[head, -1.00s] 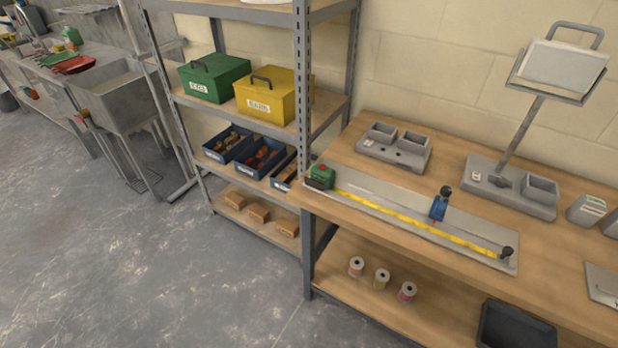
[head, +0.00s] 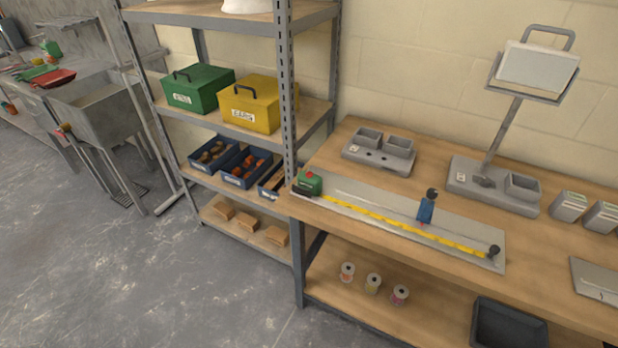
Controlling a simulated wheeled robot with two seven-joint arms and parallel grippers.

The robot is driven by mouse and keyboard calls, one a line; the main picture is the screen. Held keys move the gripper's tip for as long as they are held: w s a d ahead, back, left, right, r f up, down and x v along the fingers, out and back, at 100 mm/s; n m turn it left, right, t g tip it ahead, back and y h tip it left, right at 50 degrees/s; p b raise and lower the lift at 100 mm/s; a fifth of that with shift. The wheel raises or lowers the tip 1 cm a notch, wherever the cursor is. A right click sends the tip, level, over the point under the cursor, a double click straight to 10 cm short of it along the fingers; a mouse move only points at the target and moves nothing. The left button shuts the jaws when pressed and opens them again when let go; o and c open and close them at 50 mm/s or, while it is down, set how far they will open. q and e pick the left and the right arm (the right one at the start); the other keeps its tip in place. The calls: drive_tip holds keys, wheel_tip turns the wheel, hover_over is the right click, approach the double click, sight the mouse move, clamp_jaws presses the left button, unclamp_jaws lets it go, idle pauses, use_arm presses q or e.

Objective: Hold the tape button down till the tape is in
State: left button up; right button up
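The green tape case (head: 309,184) with a red button (head: 310,175) on top sits at the left end of a grey metal plate (head: 370,191) on the workbench. The yellow tape (head: 400,223) is drawn out along the plate's front, from the case to a dark knob (head: 493,251) at the right end. A small blue upright piece with a dark top (head: 426,208) stands on the plate, just behind the tape. Neither of my grippers shows in the head view.
The workbench (head: 560,271) also bears a two-bin grey tray (head: 379,160) and a stand with a tilted panel (head: 537,68). A metal shelf post (head: 290,110) rises close to the bench's left end. Spools (head: 372,283) and a dark tub (head: 508,325) are below. Grey floor lies at left.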

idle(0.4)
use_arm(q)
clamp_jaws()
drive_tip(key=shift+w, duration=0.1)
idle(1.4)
